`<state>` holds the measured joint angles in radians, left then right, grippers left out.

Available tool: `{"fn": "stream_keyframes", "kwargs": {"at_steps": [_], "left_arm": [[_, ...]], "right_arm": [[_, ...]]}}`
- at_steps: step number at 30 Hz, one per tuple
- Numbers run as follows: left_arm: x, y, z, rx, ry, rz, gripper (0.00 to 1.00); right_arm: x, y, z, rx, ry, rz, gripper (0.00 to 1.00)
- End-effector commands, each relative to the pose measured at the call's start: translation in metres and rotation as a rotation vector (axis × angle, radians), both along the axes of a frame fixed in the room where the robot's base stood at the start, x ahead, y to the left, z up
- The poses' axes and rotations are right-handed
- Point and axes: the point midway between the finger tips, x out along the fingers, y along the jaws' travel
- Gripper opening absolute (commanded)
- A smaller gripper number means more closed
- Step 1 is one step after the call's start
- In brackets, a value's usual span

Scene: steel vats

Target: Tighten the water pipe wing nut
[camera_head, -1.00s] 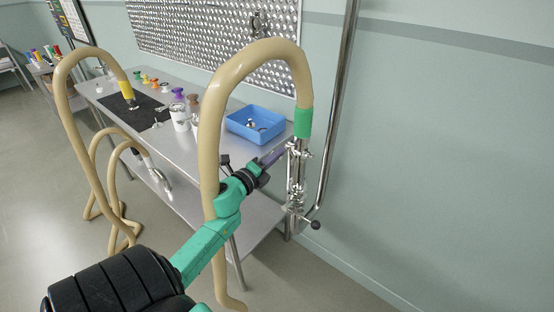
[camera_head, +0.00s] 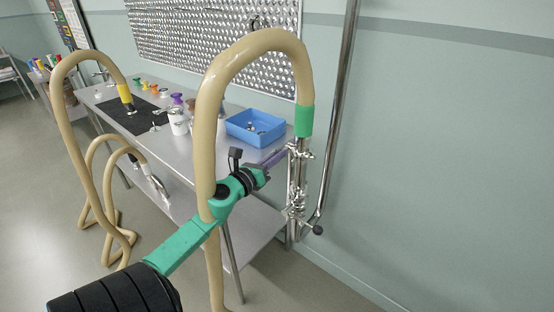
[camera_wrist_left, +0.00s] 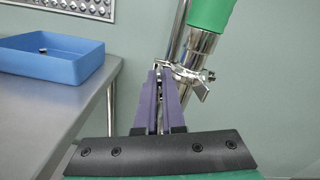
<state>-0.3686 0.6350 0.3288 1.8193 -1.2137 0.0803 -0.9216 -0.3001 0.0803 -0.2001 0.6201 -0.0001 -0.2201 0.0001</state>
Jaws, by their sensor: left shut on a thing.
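The steel water pipe (camera_head: 298,175) stands upright by the wall, below the green end of a beige hose (camera_head: 303,120). A shiny clamp sits around the pipe just under the green collar; it also shows in the wrist view (camera_wrist_left: 187,75). My left gripper (camera_head: 285,154), with purple fingers, reaches the clamp from the left. In the wrist view its fingers (camera_wrist_left: 159,78) are shut on a small silver part at the clamp's left side, which looks like the wing nut (camera_wrist_left: 158,70). The fingers hide most of it. A silver lever-like piece sticks out at the clamp's right. My right gripper is not in view.
A steel table (camera_head: 205,160) stands left of the pipe with a blue bin (camera_head: 254,127) near it. A valve with a black knob (camera_head: 318,230) is lower on the pipe. The hose arches over and beside my left arm. The wall is close behind.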

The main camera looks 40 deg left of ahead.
Motion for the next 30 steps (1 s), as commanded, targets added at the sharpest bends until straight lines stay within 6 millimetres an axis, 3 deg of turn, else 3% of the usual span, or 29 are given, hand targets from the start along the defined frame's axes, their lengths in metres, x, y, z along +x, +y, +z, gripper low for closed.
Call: {"fn": "stream_keyframes", "kwargs": {"at_steps": [30], "left_arm": [[0.0,0.0,-0.003,0.965,0.033,-0.001,0.0]], "right_arm": [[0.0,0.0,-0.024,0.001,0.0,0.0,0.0]]}}
